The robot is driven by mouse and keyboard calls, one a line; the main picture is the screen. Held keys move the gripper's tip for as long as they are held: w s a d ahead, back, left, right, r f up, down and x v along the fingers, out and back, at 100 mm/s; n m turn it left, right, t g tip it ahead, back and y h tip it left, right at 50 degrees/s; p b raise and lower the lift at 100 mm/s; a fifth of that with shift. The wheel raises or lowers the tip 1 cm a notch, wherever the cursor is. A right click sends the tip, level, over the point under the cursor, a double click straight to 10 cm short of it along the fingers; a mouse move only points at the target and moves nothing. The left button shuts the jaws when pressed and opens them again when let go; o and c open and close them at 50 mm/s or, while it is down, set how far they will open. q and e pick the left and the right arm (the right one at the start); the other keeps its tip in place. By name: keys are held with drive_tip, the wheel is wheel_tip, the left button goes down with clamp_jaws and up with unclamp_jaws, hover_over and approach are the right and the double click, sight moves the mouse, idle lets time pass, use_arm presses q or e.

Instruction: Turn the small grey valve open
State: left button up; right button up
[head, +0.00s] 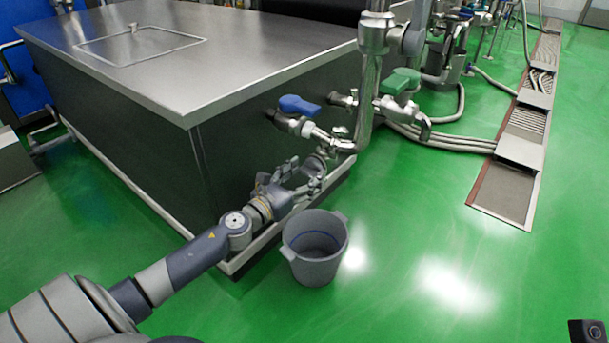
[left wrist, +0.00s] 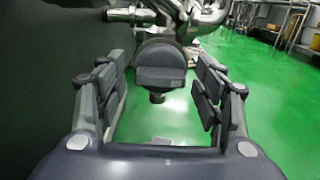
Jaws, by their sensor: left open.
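The small grey valve (left wrist: 161,66) shows in the left wrist view as a dark grey rounded body with a flat handle face and a short stub below. In the head view, its fitting (head: 318,160) is low on the tank's side, below the blue-handled valve, and partly hidden by my gripper. My left gripper (head: 305,174) is open in front of it. In the left wrist view, the fingers (left wrist: 163,95) stand apart on either side of the valve, with visible gaps and no contact. My right gripper is not in view.
A grey bucket (head: 315,262) stands on the green floor just below my left gripper. A blue-handled valve (head: 299,105) and a green-handled valve (head: 399,82) are above, by a vertical steel pipe (head: 368,95). The steel tank (head: 250,45) is close behind.

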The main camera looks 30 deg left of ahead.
use_arm(q)
drive_tip(key=shift+c, duration=0.4)
drive_tip(key=c, duration=1)
drive_tip(key=shift+o, duration=0.2)
